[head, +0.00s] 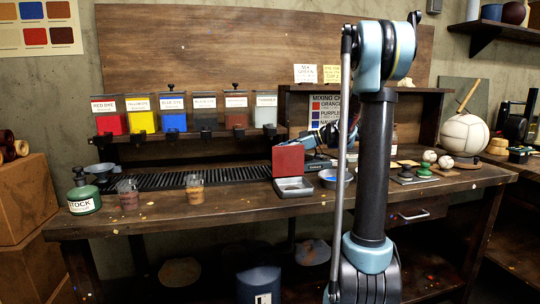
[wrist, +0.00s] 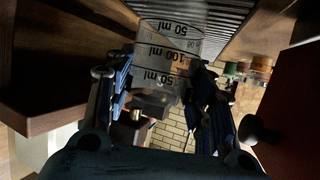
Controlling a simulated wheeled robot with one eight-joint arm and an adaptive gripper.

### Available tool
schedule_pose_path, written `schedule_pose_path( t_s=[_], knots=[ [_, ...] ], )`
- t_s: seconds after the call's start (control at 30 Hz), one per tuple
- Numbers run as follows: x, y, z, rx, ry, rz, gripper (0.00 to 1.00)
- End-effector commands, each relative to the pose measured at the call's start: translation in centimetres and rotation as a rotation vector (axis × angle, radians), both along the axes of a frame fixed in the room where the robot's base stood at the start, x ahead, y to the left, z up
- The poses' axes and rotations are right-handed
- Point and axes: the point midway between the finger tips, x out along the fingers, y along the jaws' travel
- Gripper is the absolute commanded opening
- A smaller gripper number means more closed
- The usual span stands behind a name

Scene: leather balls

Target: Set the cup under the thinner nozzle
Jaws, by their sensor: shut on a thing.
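My gripper (head: 328,136) is behind my arm's column in the head view, at the right end of the dispenser row. In the wrist view my gripper (wrist: 165,98) is shut on a clear measuring cup (wrist: 168,50) with ml marks. The held cup does not show in the head view; the red box may hide it. The rightmost dispenser (head: 266,112), grey-white with a small label, seems to be the thinner, with its dark nozzle (head: 270,131) below. I cannot tell how the held cup lines up with that nozzle.
Two cups, one left (head: 128,194) and one right (head: 195,190), stand before the black drip grate (head: 160,181). A green stock bottle (head: 83,198) is at left.

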Motion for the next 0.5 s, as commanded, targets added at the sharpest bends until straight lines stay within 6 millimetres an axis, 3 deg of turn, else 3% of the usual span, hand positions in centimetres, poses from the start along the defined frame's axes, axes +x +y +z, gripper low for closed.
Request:
schedule_pose_path(
  t_s=[0.27, 0.5],
  knots=[
    [0.8, 1.6, 0.0, 0.0, 0.0, 0.002, 0.23],
    [2.4, 4.8, 0.1, 0.0, -0.001, 0.004, 0.23]
  ],
)
